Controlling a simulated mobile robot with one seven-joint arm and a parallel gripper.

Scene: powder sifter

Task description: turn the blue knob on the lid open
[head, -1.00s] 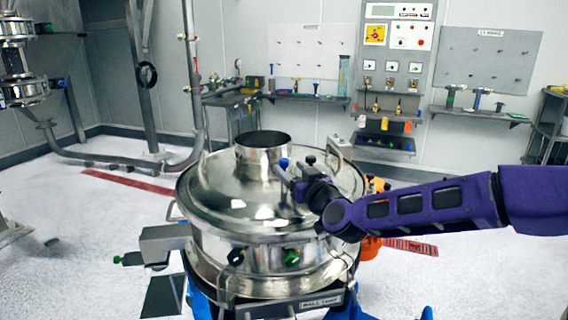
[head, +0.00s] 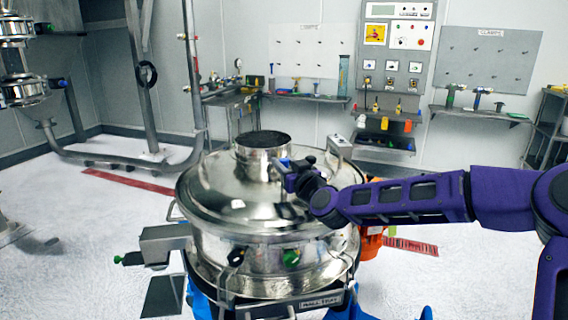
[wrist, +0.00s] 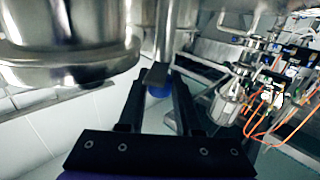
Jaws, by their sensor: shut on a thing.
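The round steel lid (head: 222,204) tops the sifter and has a short open steel collar (head: 263,157). The blue knob (head: 285,162) is at the right side of the collar, mostly covered by my gripper (head: 291,172) in the head view. In the wrist view the blue knob (wrist: 159,91) sits between the fingertips of my gripper (wrist: 158,84), with a grey piece just beyond it. My gripper is shut on the knob. The finger contact is partly hidden in the head view.
A grey box with a green knob (head: 163,244) sticks out at the sifter's left. An orange part (head: 371,242) stands at its right. A wall panel (head: 393,70) and tool shelves are behind. The floor at the left is open.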

